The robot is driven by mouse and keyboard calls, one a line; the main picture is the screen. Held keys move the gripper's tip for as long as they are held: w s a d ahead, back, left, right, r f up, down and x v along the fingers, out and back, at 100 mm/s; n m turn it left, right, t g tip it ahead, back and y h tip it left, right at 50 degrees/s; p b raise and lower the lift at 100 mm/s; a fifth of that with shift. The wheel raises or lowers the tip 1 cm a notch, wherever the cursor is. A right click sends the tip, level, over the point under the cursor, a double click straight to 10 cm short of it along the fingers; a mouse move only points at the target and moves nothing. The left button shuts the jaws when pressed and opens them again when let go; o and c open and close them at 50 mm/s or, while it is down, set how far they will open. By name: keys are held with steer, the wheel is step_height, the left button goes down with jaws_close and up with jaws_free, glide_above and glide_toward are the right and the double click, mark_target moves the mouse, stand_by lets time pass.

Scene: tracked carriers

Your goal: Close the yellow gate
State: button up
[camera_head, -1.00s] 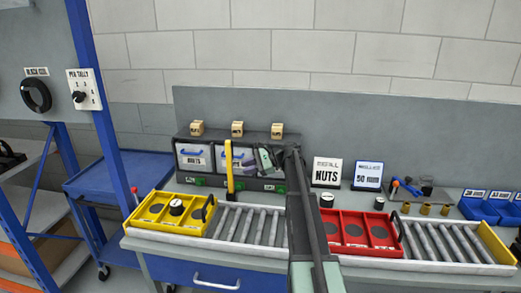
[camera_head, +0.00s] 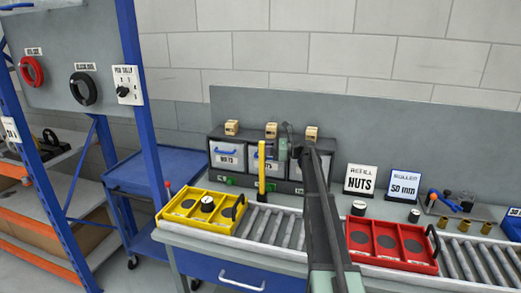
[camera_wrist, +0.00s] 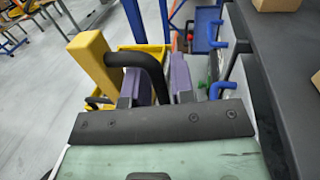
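The yellow gate (camera_head: 262,170) stands upright as a narrow yellow bar beside the yellow tray (camera_head: 166,212), at the left end of the rollers. In the wrist view the gate's bar (camera_wrist: 95,62) is close on the left, with a black curved handle (camera_wrist: 148,62) reaching right from it. My gripper (camera_head: 283,150) is just right of the gate's top in the head view. In the wrist view my gripper (camera_wrist: 162,88) has its two purple fingers apart, with the handle's lower end seemingly between them; whether they touch it I cannot tell.
Drawer bins (camera_head: 226,158) with small boxes on top stand behind the gate. A red tray (camera_head: 358,235) sits on the rollers to the right. Sign stands (camera_head: 360,180) are behind it. A blue post (camera_head: 140,90) rises at the left.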

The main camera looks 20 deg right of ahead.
steer(key=shift+w+a, duration=0.3)
steer(key=shift+a, duration=0.25)
jaws_close()
